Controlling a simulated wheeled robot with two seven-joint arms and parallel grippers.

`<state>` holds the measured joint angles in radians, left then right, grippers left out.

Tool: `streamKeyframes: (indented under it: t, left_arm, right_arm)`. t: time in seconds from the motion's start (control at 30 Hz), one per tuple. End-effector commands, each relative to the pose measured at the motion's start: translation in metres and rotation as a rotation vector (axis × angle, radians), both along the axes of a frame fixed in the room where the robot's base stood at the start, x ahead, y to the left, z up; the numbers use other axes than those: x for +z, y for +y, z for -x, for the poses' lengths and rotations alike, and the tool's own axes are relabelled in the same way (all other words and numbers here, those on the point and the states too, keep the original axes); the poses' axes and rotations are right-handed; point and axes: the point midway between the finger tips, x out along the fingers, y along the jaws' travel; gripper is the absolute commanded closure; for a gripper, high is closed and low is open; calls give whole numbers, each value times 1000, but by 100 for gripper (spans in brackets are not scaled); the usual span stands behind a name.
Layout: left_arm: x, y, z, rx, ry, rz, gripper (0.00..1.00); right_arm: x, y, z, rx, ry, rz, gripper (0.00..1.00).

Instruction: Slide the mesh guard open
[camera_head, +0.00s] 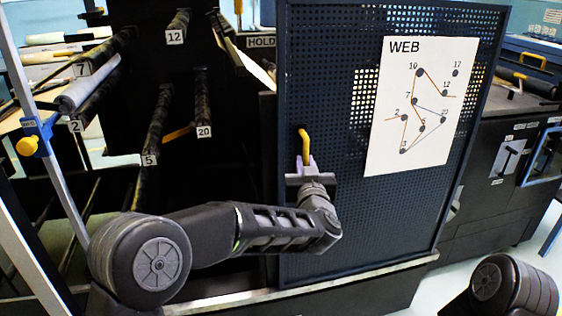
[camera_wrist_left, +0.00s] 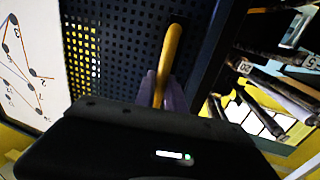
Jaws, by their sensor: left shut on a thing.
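The mesh guard (camera_head: 340,235) is a dark blue perforated panel standing upright at the centre right of the head view. It also shows in the left wrist view (camera_wrist_left: 120,60). A yellow handle (camera_head: 304,145) sits near its left edge. My left gripper (camera_head: 306,165) is shut on this handle, which rises between its fingers in the left wrist view (camera_wrist_left: 167,70). The guard stands to the right of an opening with numbered dark rollers. My right gripper is not in view; only part of my right arm shows at the lower right.
A white WEB sheet (camera_head: 420,110) with a numbered path hangs on the guard. Dark rollers with tags such as 5 (camera_head: 150,160) and 20 lie in the opening on the left. A rail (camera_head: 300,290) runs below the guard. A dark cabinet (camera_head: 490,170) stands at the right.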

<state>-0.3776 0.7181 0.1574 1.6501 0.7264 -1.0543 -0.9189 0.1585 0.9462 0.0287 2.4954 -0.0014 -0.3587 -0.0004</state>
Motion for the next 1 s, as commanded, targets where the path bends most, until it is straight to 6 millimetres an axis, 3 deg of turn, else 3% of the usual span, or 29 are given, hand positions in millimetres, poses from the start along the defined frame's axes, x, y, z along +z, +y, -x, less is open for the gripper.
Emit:
streamKeyframes:
  t: [0.13,0.47,0.5,0.73,1.0]
  left_arm:
    - [1,-10,-3,0,-1,1,100]
    - [1,-9,-4,2,-3,1,100]
    - [1,-9,-4,2,-3,1,84]
    - [1,-9,-4,2,-2,1,65]
    - [1,-9,-4,2,-2,1,64]
  right_arm:
    - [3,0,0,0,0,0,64]
    - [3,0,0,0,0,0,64]
    - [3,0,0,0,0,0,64]
    - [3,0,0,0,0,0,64]
    - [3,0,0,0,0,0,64]
